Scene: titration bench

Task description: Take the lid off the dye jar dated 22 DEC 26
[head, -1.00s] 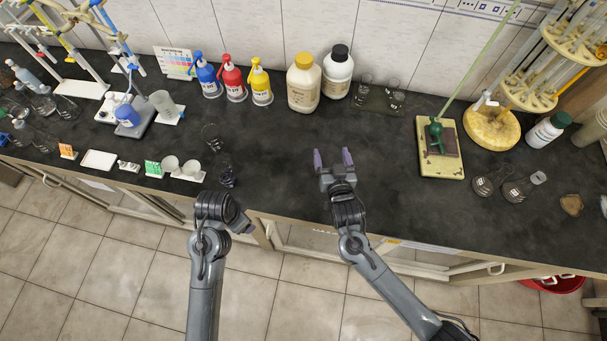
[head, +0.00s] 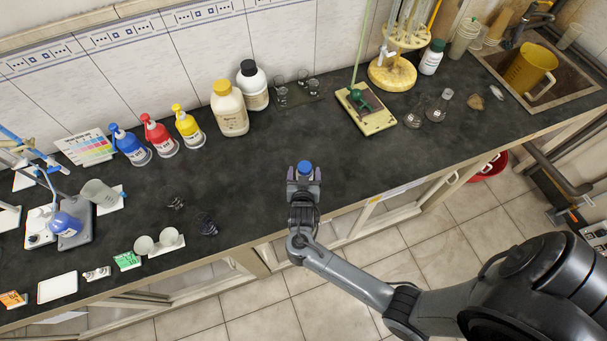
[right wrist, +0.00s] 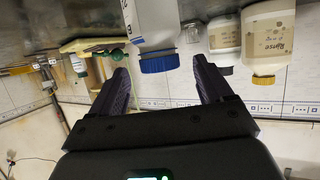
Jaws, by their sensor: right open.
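A jar with a blue lid (head: 304,166) is at my right gripper (head: 304,174), near the front of the dark bench. In the right wrist view, which is upside down, the jar's white body (right wrist: 151,22) and ribbed blue lid (right wrist: 160,63) show between the two fingers. The fingers of my right gripper (right wrist: 160,68) are spread, with a visible gap on each side of the lid. Dark print shows on the jar, but I cannot read a date. The lid is on the jar. My left gripper is out of view.
Yellow-lidded (head: 230,112) and black-lidded (head: 252,88) bottles stand at the back, right of blue, red and yellow pump bottles. Glass vessels (head: 207,225) stand left of my gripper. A yellow-green stand base (head: 365,112) is to the right. Bench around the jar is clear.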

